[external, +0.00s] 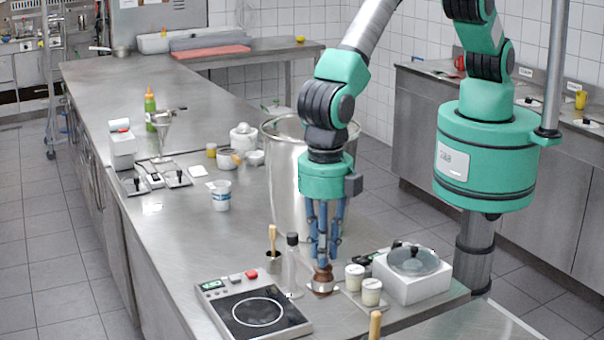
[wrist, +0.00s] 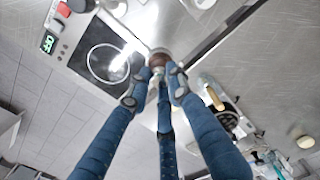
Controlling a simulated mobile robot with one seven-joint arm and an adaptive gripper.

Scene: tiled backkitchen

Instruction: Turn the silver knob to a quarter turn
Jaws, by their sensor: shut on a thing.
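My gripper (external: 322,264) points straight down at the near part of the steel counter. Its blue fingers are closed around a small round piece (external: 322,288) with a brown top and a silver lower rim. In the wrist view the brown top (wrist: 158,60) shows between the fingertips of my gripper (wrist: 160,72); its sides are partly hidden. I cannot tell for sure which of these is the silver knob.
The hot plate (external: 262,318) lies left of my gripper. A clear cylinder (external: 293,262) stands close on the left, two jars (external: 371,292) close on the right. A large steel pot (external: 285,190) stands behind. A white box with a glass lid (external: 412,284) is further right.

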